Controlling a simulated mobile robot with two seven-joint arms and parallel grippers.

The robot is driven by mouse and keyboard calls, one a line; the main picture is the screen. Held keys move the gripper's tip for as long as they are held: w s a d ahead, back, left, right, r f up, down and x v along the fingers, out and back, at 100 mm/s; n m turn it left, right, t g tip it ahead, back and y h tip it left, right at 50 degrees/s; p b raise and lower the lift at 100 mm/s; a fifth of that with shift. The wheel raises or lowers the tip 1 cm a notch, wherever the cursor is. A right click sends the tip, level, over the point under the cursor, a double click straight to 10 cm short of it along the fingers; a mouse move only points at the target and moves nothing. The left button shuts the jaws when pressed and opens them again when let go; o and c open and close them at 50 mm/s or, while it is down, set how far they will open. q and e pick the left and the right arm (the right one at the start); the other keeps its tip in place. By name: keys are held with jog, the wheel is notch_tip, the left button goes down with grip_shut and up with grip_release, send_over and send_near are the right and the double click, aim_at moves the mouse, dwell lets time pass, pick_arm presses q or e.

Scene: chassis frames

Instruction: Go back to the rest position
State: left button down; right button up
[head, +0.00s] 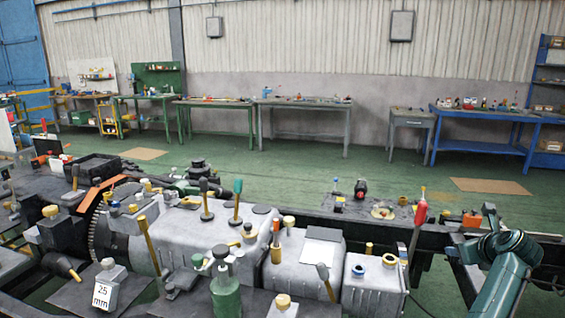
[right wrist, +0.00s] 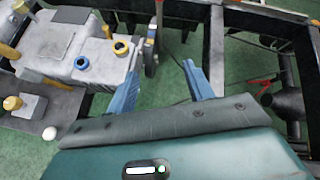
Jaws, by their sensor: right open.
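My right gripper (right wrist: 162,58) shows in the right wrist view with its two blue fingers spread apart and nothing between them. It is above the chassis frame (right wrist: 215,50), beside a grey metal case (right wrist: 72,45) with blue and yellow rings on it. In the head view my right arm (head: 505,275), teal with a dark joint, comes in at the lower right; its fingers cannot be made out there. My left arm and left gripper are not in view.
The chassis, loaded with a grey gearbox housing (head: 180,240), upright tools and a green bottle-like jack (head: 225,290), fills the foreground. A red-handled tool (head: 420,213) stands upright near my right arm.

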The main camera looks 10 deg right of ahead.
jog(key=s+a+f+n+g, duration=0.2)
jog(key=s+a+f+n, duration=0.3)
jog(key=a+n, duration=0.45)
jog(key=s+a+f+n+g, duration=0.1)
jog(key=s+a+f+n, duration=0.5)
jog(key=n, duration=0.6)
jog(key=s+a+f+n+g+y, duration=0.2)
jog(key=s+a+n, duration=0.7)
jog(key=a, duration=0.2)
jog(key=s+a+f+n+g+y, duration=0.1)
jog(key=s+a+n+g+y, duration=0.1)
jog(key=s+a+n, duration=0.85)
jog(key=w+a+f+m+t+y, duration=0.1)
jog(key=w+a+f+t+y, duration=0.1)
jog(key=w+a+f+t, duration=0.4)
notch_tip(320, 180, down, 3)
jog(key=shift+w+a+f+t+y, duration=0.25)
jog(key=shift+w+t, duration=0.25)
jog(key=shift+w, duration=0.55)
jog(key=shift+r, duration=0.1)
